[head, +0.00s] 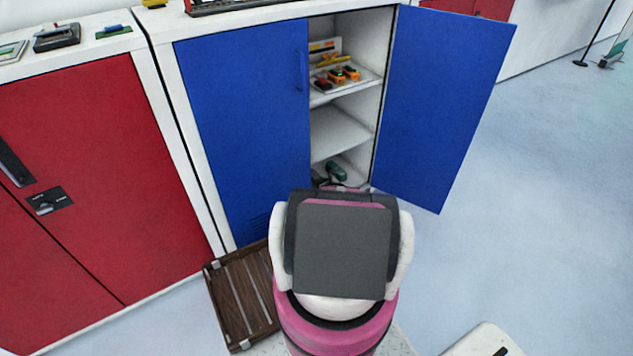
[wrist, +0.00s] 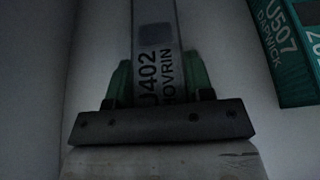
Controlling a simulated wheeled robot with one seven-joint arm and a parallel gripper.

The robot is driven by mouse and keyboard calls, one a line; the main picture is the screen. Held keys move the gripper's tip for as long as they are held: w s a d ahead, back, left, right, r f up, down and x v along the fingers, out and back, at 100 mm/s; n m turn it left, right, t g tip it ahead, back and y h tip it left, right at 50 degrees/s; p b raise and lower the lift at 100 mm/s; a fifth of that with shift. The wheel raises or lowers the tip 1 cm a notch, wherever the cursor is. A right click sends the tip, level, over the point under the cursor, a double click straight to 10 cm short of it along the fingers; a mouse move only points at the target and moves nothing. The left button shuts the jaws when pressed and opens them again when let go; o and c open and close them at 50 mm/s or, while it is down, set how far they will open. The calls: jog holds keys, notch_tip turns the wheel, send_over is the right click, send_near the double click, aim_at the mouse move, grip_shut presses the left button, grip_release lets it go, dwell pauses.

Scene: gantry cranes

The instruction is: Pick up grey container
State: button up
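The grey container (wrist: 157,60) shows in the wrist view with dark lettering reading "U402 HOVRIN" and a darker patch above it. It lies lengthwise between the green fingers of my gripper (wrist: 158,85). The fingers sit against its two long sides with no clear gap, so my gripper looks shut on it. In the head view my arm reaches to the bottom shelf of the open blue cabinet. My own arm hides the gripper and the grey container there.
A green container (wrist: 285,45) marked "U507 DAPWICK" lies at right in the dim wrist view. The blue door (head: 440,100) stands open right of my arm. Shelves (head: 340,135) are above the gripper. A brown slatted pallet (head: 240,295) lies left; floor at right is clear.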

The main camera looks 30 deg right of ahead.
jog(key=shift+c, duration=1.1)
